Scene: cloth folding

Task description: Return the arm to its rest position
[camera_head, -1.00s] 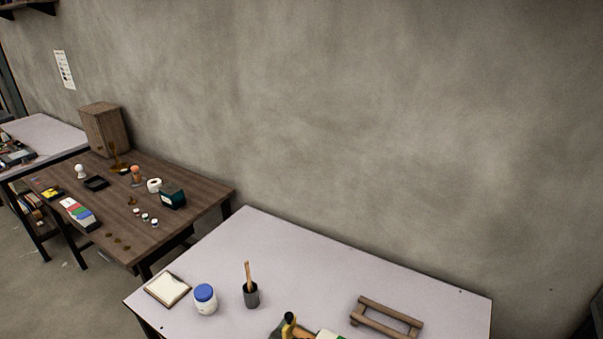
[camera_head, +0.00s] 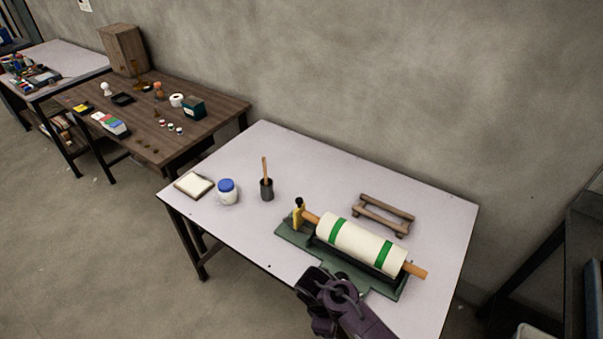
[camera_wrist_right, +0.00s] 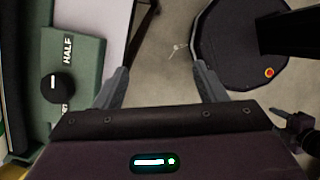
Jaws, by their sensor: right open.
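My right arm comes in from the bottom of the head view. Its dark purple gripper (camera_head: 318,285) is by the table's front edge, just in front of a green machine base (camera_head: 292,236) that holds a white roller with green bands (camera_head: 362,245). In the right wrist view the gripper's two fingers (camera_wrist_right: 161,72) are spread, with nothing between them but floor. The green base (camera_wrist_right: 88,70), with a black knob and "HALF" lettering, shows left of the fingers there.
On the pale table (camera_head: 262,150) stand a wooden rack (camera_head: 385,216), a blue-lidded jar (camera_head: 227,192), a dark cup with a wooden handle (camera_head: 266,188) and a framed white pad (camera_head: 194,186). A cluttered brown table (camera_head: 215,98) is behind left. Bare floor lies at front left.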

